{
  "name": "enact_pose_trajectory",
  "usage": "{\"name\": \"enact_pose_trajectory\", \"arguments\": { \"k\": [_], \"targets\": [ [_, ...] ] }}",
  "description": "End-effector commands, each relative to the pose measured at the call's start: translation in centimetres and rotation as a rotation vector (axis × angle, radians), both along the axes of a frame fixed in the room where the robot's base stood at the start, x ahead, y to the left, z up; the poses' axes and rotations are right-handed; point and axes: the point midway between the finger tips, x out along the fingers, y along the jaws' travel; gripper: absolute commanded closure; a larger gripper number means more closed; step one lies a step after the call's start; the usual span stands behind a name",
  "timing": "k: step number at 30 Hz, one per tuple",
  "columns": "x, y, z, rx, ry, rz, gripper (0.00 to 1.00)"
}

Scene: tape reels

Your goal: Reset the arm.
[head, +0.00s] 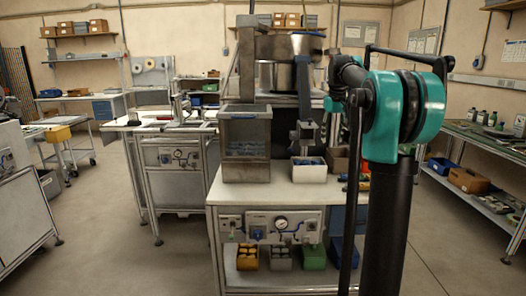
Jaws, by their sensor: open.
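My arm (405,110) rises at the right of the head view, with a black upright link and a teal and black joint. From the joint, a dark link reaches away from me and to the left, above the workbench. I cannot make out my gripper or its fingers in this view. Nothing held by it can be seen.
Another bench (180,160) stands behind left. A shelf unit (480,200) lines the right wall. The floor (110,240) at left is clear.

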Motion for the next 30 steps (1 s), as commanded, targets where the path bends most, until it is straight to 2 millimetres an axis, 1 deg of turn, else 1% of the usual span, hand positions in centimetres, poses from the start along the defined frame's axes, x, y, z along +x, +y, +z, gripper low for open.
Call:
{"name": "enact_pose_trajectory", "arguments": {
  "k": [1, 5, 6, 8, 9, 11, 12, 14, 15, 17, 18, 21, 24, 27, 30],
  "targets": [
    [-1.6, 0.8, -2.0, 0.0, -0.014, 0.003, 0.58],
    [-6.0, 2.4, -7.2, -0.001, -0.053, 0.002, 0.58],
    [-7.5, 2.9, -8.9, 0.0, -0.065, 0.002, 0.58],
    [-10.0, 3.6, -11.5, 0.0, -0.083, 0.003, 0.58],
    [-11.8, 4.0, -13.3, 0.0, -0.095, 0.003, 0.58],
    [-14.7, 4.6, -16.0, 0.002, -0.113, 0.002, 0.58],
    [-16.7, 5.0, -17.9, 0.003, -0.125, 0.002, 0.58],
    [-19.9, 5.6, -20.6, 0.004, -0.142, 0.003, 0.58],
    [-21.9, 5.9, -22.4, 0.005, -0.154, 0.003, 0.58],
    [-25.0, 6.4, -24.9, 0.007, -0.17, 0.002, 0.58],
    [-26.9, 6.6, -26.5, 0.009, -0.181, 0.003, 0.58],
    [-31.2, 7.1, -29.7, 0.012, -0.201, 0.003, 0.58],
    [-34.2, 7.3, -32.0, 0.014, -0.216, 0.003, 0.58],
    [-35.9, 7.5, -33.2, 0.015, -0.224, 0.002, 0.58],
    [-36.5, 7.5, -33.6, 0.016, -0.228, 0.001, 0.58]
  ]
}}
